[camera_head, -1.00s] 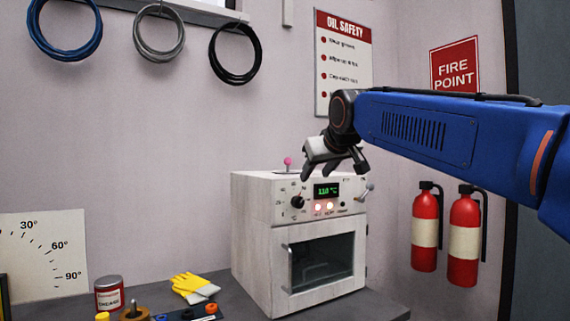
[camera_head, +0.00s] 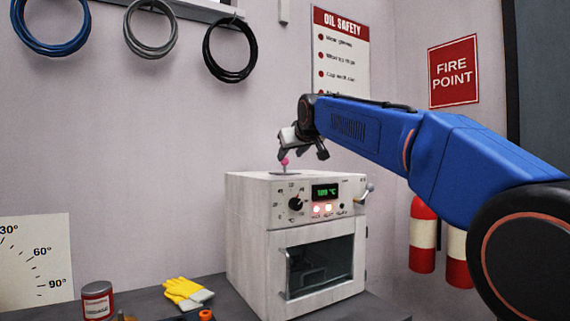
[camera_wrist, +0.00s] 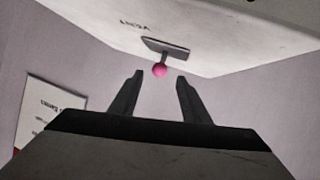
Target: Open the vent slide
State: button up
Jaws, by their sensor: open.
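The vent slide shows as a pink ball knob (camera_head: 285,161) on a short stem on top of the white oven (camera_head: 248,230). In the wrist view the knob (camera_wrist: 159,70) stands on a dark slot plate (camera_wrist: 166,48) beside the lettering VENT. My gripper (camera_head: 303,156) is above the oven top, close to the knob. In the wrist view my gripper (camera_wrist: 157,76) is open, and the knob appears between and just past the fingertips. I cannot tell whether a finger touches it.
The oven front has a lit display (camera_head: 326,191), a black dial (camera_head: 296,204) and a lever (camera_head: 365,194). Yellow gloves (camera_head: 187,292) and a red can (camera_head: 97,300) lie left on the bench. Fire extinguishers (camera_head: 423,235) hang at right, partly behind my arm.

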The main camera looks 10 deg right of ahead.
aim_at(287, 160)
jog(key=x, duration=0.8)
jog(key=shift+w, duration=0.1)
grip_shut()
